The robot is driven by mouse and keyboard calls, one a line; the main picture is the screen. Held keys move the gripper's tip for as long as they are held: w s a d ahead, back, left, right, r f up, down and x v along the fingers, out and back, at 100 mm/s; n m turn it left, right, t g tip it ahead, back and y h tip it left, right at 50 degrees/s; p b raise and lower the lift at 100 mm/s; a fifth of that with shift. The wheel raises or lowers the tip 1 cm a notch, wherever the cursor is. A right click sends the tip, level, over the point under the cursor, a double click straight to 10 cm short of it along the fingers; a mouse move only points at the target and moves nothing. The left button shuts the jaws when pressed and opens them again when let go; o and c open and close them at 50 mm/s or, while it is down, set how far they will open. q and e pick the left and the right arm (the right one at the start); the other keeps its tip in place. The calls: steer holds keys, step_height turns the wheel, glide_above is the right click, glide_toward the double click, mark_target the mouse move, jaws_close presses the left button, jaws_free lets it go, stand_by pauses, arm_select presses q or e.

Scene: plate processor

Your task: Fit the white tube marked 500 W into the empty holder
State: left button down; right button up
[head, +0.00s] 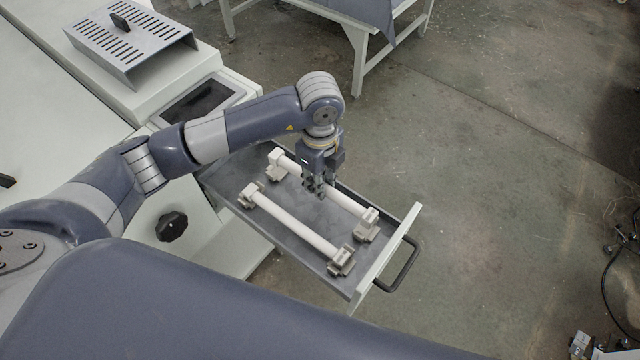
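Two white tubes lie over the open drawer in the head view. The near tube (293,223) sits with its ends in two grey holders (342,262). The far white tube (345,202) runs parallel to it, with its ends a little above two other holders (367,231), seemingly raised clear of them. My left gripper (318,188) points down at the middle of this far tube and appears shut on it; the fingers partly hide it. No 500 W marking is readable on either tube. My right gripper is not in view.
The grey drawer (305,262) sticks out of the white machine, with a front panel and dark handle (400,265). A black knob (172,227) is on the machine's side. A slotted metal cover (130,45) stands on top. Open floor lies to the right.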

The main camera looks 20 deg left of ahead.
arm_select(q)
step_height(320, 180, down, 3)
steer(key=shift+f+p, duration=0.1)
steer(key=shift+p, duration=0.25)
steer(key=shift+f+b, duration=0.3)
steer(key=c, duration=1.4)
jaws_free()
steer(key=shift+r, duration=0.3)
steer(key=shift+w+r, duration=0.1)
steer(key=shift+r, duration=0.2)
step_height(320, 180, up, 10)
steer(key=b, duration=0.2)
steer(key=shift+b, duration=0.4)
steer(key=shift+r, duration=0.75)
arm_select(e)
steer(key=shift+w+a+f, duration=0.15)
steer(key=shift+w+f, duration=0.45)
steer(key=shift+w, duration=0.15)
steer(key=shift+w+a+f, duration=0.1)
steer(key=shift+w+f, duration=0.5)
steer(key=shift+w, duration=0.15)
